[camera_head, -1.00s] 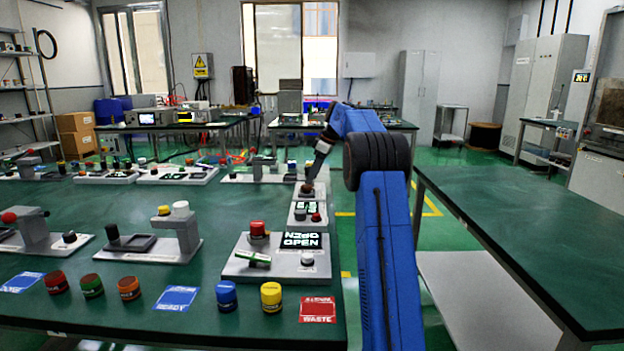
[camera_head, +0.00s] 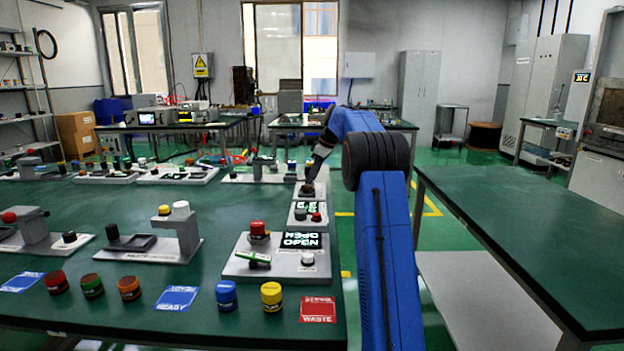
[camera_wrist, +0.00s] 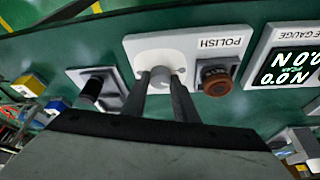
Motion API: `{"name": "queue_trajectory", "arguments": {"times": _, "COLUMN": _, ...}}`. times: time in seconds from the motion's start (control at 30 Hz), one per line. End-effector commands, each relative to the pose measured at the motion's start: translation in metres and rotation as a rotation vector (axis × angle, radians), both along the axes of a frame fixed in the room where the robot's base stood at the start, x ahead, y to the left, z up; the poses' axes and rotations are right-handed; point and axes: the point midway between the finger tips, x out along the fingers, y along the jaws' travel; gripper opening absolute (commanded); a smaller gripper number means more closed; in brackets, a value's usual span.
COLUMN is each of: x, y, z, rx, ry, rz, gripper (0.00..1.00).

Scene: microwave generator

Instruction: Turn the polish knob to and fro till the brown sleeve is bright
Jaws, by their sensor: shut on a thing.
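The brown sleeve (camera_wrist: 216,78) stands in a dark holder to the right of the knob on the same plate, apart from my fingers. It looks brown-orange with a dark rim. In the head view my gripper (camera_head: 308,184) is small at the far right edge of the green bench, and the knob cannot be made out there.
A gauge with a lit display (camera_wrist: 290,67) lies right of the polish plate. A grey block with a dark lever (camera_wrist: 94,90) lies to its left. Nearer on the bench are a red-capped OPEN panel (camera_head: 285,262) and several coloured jars. A second green table (camera_head: 530,220) stands right.

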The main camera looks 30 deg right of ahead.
Motion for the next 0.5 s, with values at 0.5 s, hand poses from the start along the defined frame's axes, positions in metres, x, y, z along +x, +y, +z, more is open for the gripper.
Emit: {"name": "queue_trajectory", "arguments": {"times": 0.5, "x": -0.0019, "y": 0.0033, "z": 0.0009, "rx": 0.0, "ry": -0.001, "rz": -0.371, "gripper": 0.04}}
